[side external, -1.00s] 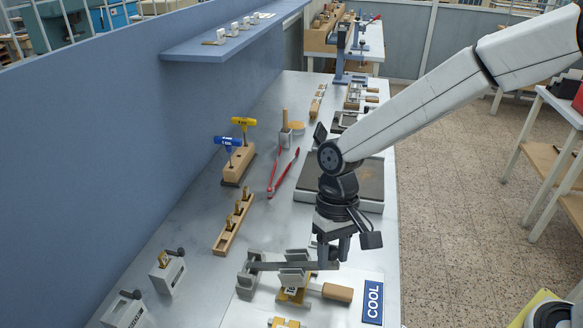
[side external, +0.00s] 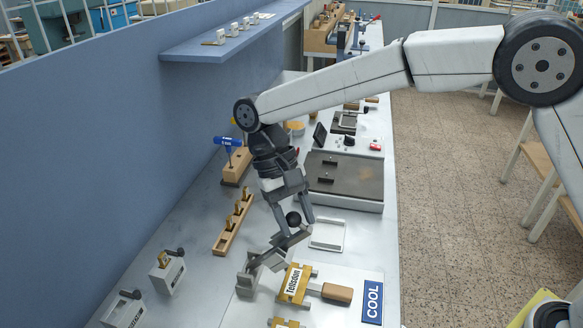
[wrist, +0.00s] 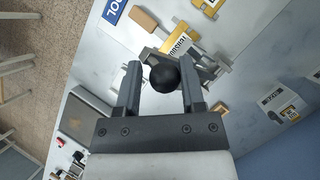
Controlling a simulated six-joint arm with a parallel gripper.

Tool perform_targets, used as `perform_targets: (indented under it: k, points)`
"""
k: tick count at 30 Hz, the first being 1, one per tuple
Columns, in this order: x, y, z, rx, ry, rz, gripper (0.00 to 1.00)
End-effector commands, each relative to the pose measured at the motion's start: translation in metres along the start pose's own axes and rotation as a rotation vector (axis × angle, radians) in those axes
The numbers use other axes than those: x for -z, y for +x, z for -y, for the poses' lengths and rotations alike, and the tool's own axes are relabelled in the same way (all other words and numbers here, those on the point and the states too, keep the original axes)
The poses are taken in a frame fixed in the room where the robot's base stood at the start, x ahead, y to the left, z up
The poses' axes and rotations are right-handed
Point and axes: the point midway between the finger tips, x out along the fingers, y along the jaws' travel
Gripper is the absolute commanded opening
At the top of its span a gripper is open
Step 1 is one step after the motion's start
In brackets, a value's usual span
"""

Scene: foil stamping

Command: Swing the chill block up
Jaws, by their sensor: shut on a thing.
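The chill block (side external: 270,259) is grey and sits on a hinged bar by a grey stand (side external: 246,283) in the side view. The bar is tilted, with its black ball knob (side external: 293,218) raised at the far end. My gripper (side external: 290,224) has its fingers on either side of this knob; the wrist view shows the knob (wrist: 163,80) between the fingertips.
A blue COOL sign (side external: 373,302) lies right of the holder. A wooden rack with brass pieces (side external: 233,224) stands to the left. A hot plate (side external: 345,178) is behind my gripper. Another yellow holder (side external: 284,322) shows at the front edge.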

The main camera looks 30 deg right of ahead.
Motion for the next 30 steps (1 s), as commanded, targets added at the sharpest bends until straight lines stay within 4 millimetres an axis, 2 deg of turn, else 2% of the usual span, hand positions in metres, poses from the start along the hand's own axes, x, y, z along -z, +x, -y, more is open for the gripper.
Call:
perform_targets:
  k: [1, 6, 16, 30]
  points:
    - [0.003, -0.003, 0.012, 0.020, -0.010, -0.013, 0.00]
    - [0.010, -0.015, 0.025, 0.018, -0.011, -0.010, 0.00]
    - [0.022, -0.033, 0.046, 0.016, -0.011, -0.006, 0.00]
    - [0.039, -0.046, 0.070, 0.012, -0.011, 0.001, 0.00]
